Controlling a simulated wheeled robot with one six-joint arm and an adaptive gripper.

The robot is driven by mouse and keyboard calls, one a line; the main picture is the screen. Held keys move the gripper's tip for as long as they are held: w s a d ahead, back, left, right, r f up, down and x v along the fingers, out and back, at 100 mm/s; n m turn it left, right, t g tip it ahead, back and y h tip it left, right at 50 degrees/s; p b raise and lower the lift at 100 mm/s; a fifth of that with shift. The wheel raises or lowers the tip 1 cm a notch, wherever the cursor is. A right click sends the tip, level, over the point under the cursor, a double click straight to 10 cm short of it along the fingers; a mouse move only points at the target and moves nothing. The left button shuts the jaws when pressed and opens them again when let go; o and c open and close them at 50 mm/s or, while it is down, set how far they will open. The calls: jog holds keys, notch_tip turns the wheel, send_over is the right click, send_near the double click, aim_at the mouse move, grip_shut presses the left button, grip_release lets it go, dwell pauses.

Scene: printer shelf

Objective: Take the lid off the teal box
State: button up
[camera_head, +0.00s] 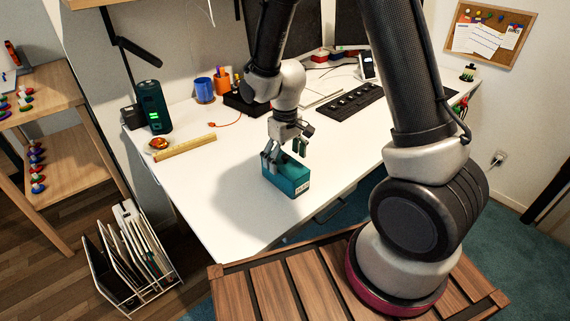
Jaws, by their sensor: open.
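The teal box (287,182) sits on the white desk near its front edge. It has a small white label on its right end. The seam between its lid and body is too small to make out. My gripper (284,157) is open and points down over the box, with its fingers close around the box's upper left part. Whether the fingers touch the lid cannot be told. My gripper hides part of the box's top.
On the white desk (228,160) stand a dark speaker-like cylinder (153,107), a ruler (184,146), a blue cup (204,90) and a black keyboard (350,101). A file rack (130,262) stands on the floor at left.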

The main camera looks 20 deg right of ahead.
jog(key=c, duration=1.1)
jog(key=shift+o, duration=0.2)
